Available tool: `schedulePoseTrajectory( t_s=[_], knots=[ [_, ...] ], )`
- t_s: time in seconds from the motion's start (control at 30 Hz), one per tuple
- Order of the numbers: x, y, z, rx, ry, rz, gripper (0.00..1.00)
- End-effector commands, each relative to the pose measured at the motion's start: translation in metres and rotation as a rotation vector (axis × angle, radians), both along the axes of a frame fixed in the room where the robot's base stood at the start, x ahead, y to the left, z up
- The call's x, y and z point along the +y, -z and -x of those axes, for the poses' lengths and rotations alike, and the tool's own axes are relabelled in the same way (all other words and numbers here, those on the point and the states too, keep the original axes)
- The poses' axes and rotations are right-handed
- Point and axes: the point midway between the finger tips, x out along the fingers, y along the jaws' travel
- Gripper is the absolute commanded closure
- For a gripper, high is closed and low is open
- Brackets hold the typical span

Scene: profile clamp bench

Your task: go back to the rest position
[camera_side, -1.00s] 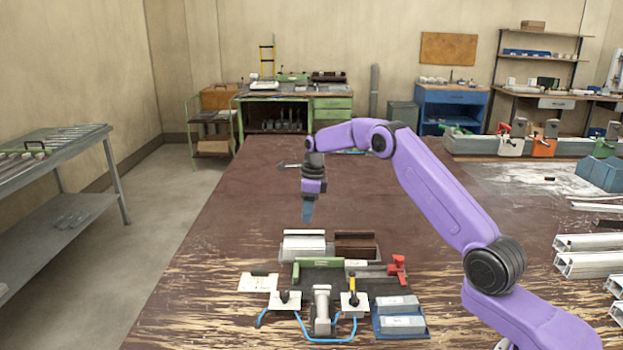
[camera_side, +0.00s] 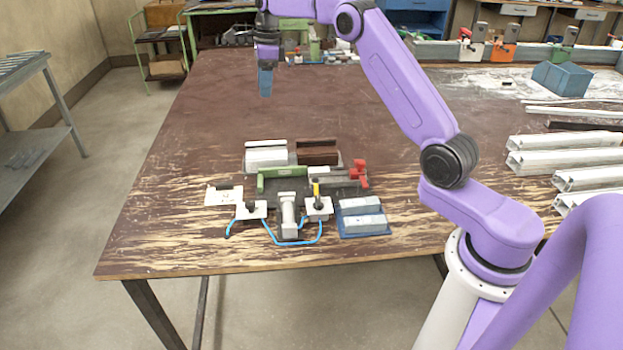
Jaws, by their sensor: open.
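My gripper (camera_side: 265,88) hangs in the air with its blue fingers pointing down, over the brown table (camera_side: 170,180) and beyond the clamp fixture. It is open, and nothing shows between its fingers. The clamp fixture (camera_side: 290,183) sits on the front half of the table, with a green bar, a red clamp handle (camera_side: 359,172) and a yellow-handled part. A white profile piece (camera_side: 266,156) and a brown one (camera_side: 317,153) lie side by side at its back. My gripper is apart from all of these.
A blue tray with grey blocks (camera_side: 362,216) stands right of the fixture. A blue hose (camera_side: 290,243) curves along its front. Long white profiles (camera_side: 565,158) lie at the right, and a blue bin (camera_side: 562,77) stands behind them.

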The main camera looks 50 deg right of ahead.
Motion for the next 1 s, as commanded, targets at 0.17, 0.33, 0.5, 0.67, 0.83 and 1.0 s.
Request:
schedulePoseTrajectory(
  t_s=[0.17, 0.33, 0.5, 0.67, 0.83, 1.0],
  knots=[
    [0.059, -0.012, 0.024, -0.013, -0.346, 0.026, 0.5],
    [0.111, -0.02, 0.062, -0.03, -0.711, 0.05, 0.5],
    [0.154, -0.025, 0.112, -0.048, -1.078, 0.074, 0.5],
    [0.183, -0.025, 0.166, -0.066, -1.425, 0.092, 0.5],
    [0.201, -0.022, 0.229, -0.087, -1.794, 0.11, 0.5],
    [0.205, -0.015, 0.295, -0.112, -2.165, 0.125, 0.5]
  ],
)
